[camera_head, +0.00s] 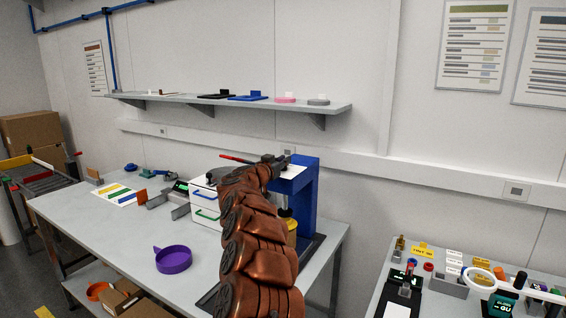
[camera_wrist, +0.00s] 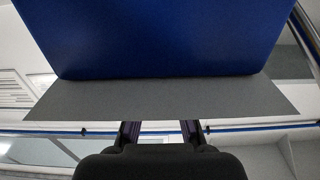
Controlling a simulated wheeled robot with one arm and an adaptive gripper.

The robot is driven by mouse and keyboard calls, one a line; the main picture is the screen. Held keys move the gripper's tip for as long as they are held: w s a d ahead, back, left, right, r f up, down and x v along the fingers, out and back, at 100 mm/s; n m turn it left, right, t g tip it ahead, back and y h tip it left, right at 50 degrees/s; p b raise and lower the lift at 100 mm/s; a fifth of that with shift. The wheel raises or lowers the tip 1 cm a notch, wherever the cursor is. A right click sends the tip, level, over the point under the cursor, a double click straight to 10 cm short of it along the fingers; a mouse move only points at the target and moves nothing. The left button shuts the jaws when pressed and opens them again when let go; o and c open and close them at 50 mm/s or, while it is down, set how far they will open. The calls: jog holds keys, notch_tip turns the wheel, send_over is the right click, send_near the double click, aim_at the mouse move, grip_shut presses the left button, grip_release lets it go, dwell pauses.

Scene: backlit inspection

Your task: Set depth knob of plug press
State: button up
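The plug press (camera_head: 301,205) is the blue upright machine at the back right of the near table. A red bar (camera_head: 236,159) sticks out to the left near its top, and a yellow part shows low beside its column. My gripper (camera_head: 277,161) is at the press's top, and my copper arm hides much of its front. In the wrist view a large blue face (camera_wrist: 165,35) with a grey plate (camera_wrist: 165,100) fills the top. My two dark fingers (camera_wrist: 160,133) are apart below it, with nothing visible between them. I cannot make out the depth knob in either view.
On the table (camera_head: 115,232) are a purple dish (camera_head: 173,259), a white drawer unit (camera_head: 203,204) and small parts at the left. A shelf (camera_head: 240,104) hangs on the wall above. A second table with several small items stands at the right.

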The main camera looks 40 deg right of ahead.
grip_shut()
